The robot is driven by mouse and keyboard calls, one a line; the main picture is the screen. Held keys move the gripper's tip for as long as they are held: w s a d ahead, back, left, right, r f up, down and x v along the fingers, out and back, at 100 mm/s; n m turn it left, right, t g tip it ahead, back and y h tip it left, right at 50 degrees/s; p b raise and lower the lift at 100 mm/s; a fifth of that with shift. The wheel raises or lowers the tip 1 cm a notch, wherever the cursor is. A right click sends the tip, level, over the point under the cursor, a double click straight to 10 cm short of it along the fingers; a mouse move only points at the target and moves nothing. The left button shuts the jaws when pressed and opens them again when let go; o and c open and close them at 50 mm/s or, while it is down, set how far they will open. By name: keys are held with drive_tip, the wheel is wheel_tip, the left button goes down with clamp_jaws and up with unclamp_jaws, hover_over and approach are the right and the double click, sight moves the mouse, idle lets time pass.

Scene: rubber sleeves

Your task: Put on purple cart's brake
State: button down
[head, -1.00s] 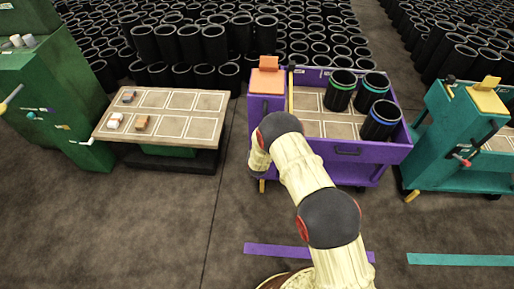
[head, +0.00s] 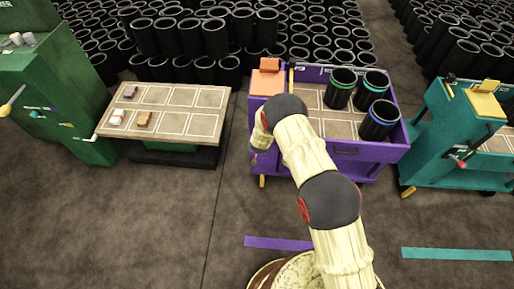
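The purple cart (head: 375,152) stands at the centre, with an orange block-like piece (head: 268,66) on its left post. Three black sleeves with coloured bands stand in its bed, one with a green band (head: 339,89). A small yellow pedal-like part (head: 262,181) sticks out low at the cart's front left, and I cannot tell its position. A small dark part (head: 254,159) shows above it. My arm reaches up from the bottom and covers part of the cart's front left. My gripper is hidden behind my own arm.
A teal cart (head: 437,147) stands to the right, with its own yellow pedal-like part (head: 408,191). A low table (head: 205,124) with small blocks and a green machine (head: 52,105) are to the left. Stacked black sleeves fill the back. The front left floor is clear.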

drive_tip(key=shift+w+d, duration=0.1)
drive_tip(key=c, duration=1.6)
unclamp_jaws()
drive_tip(key=shift+r, duration=0.15)
drive_tip(key=v, duration=1.1)
drive_tip(key=shift+s+r, duration=0.25)
drive_tip(key=shift+r, duration=0.05)
